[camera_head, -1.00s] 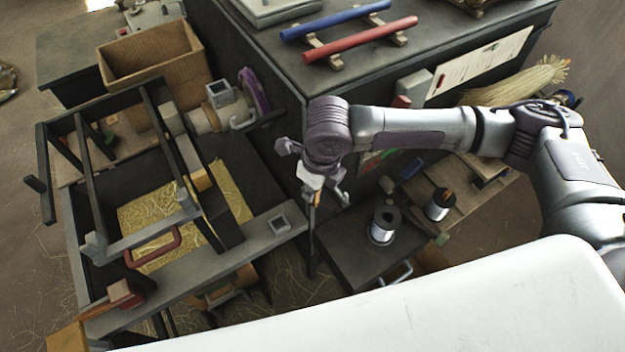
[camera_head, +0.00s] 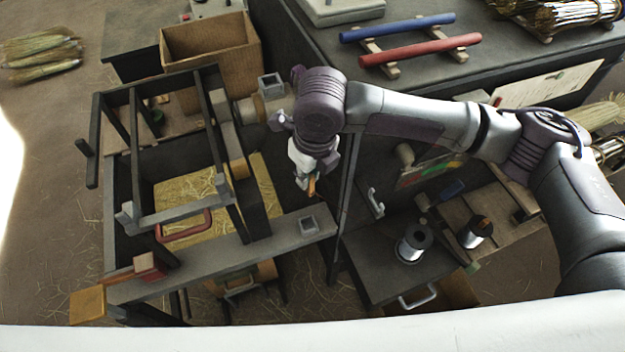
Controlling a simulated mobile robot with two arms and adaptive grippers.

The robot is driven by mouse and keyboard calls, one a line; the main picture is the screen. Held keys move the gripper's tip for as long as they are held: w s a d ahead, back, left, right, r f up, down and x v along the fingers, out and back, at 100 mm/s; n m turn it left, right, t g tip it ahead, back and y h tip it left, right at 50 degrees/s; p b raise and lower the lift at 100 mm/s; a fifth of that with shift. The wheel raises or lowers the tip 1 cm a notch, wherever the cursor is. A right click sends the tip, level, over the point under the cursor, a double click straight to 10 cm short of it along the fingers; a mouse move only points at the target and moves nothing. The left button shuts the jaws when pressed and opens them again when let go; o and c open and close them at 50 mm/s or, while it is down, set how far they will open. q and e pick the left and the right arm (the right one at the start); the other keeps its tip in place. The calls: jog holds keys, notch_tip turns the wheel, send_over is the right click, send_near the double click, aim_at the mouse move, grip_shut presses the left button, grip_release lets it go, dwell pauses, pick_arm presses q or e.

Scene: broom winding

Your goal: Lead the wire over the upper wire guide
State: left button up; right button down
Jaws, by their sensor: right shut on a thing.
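My right gripper (camera_head: 308,182) points down, with its arm coming in from the right. It is shut around a small orange-tipped piece; the wire itself is too thin to make out there. The gripper hangs just left of a thin dark upright post (camera_head: 343,215), above the grey front beam of the winding frame. A light grey hook-shaped bracket (camera_head: 374,203), possibly a wire guide, shows right of the post, apart from the gripper. A spool of silvery wire (camera_head: 411,247) stands on the dark stand at lower right. My left gripper is out of view.
The dark winding frame (camera_head: 108,205) with straw and a red handle (camera_head: 185,228) fills the left. A second spool (camera_head: 474,233) stands on a wooden shelf. A cardboard box (camera_head: 205,45) and a bench with blue (camera_head: 398,28) and red bars (camera_head: 420,50) lie behind.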

notch_tip(320, 180, up, 20)
jog(key=w+a+p, duration=0.2)
jog(key=p, duration=0.6)
jog(key=w+a+p, duration=0.3)
jog(key=w+a, duration=0.3)
jog(key=w, duration=0.6)
notch_tip(320, 180, down, 7)
jog(key=b, duration=0.2)
jog(key=shift+d, duration=0.15)
jog(key=shift+w, duration=0.1)
dwell(1.1)
